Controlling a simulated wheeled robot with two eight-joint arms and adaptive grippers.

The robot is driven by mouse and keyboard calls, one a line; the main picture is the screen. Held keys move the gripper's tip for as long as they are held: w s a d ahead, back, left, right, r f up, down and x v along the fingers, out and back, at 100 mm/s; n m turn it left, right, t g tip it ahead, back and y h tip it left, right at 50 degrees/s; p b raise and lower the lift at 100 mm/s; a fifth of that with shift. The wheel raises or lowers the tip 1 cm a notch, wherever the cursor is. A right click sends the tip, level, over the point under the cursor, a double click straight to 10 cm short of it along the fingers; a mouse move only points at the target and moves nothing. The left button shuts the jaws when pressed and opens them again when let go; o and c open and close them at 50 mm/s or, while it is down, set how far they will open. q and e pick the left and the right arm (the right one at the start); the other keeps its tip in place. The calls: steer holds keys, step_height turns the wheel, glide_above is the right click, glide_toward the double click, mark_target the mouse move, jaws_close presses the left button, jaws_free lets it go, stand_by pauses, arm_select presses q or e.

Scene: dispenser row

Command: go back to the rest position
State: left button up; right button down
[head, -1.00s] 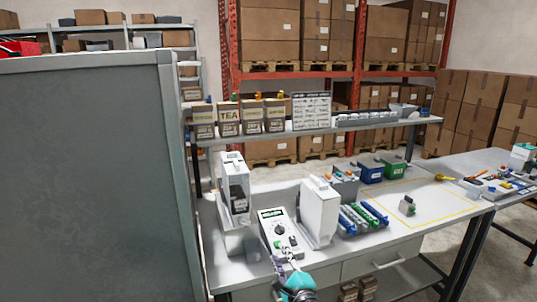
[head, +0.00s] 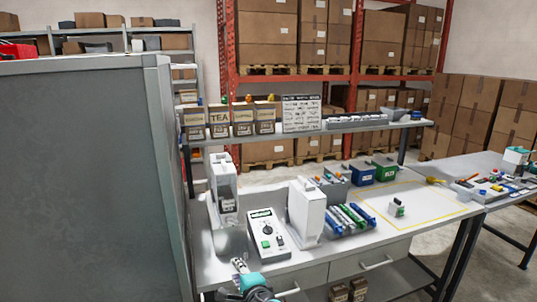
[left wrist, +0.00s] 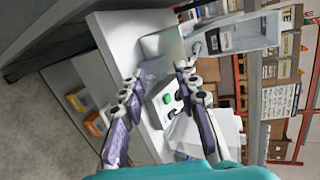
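My left gripper (head: 238,264) is at the bottom of the head view, in front of the workbench's front edge. In the left wrist view its two fingers (left wrist: 161,73) are apart, with nothing held between them. A white control box (head: 268,234) with a small green display, a dial and a green button stands on the bench beyond the gripper. It shows past the fingertips in the wrist view (left wrist: 166,103). White dispensers stand to its left (head: 223,190) and right (head: 306,212). My right gripper is not in view.
A grey panel (head: 85,180) fills the left side. A shelf above the bench (head: 300,131) carries tea boxes (head: 219,121). Blue and green bins (head: 362,175), several coloured tubes (head: 350,217) and a yellow-outlined area (head: 425,205) lie to the right.

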arm_select(q)
steer(key=s+a+f+n+g+h, duration=0.2)
steer(key=s+a+f+n+g, duration=0.15)
steer(key=s+a+n, duration=0.75)
steer(key=s+d+f+n+g+h, duration=0.1)
steer(key=s+h, duration=0.1)
steer(key=s, duration=0.5)
steer(key=s+d+f+n+g+h, duration=0.1)
steer(key=s+f+n+h, duration=0.1)
steer(key=s, duration=0.5)
steer(key=shift+n, duration=0.3)
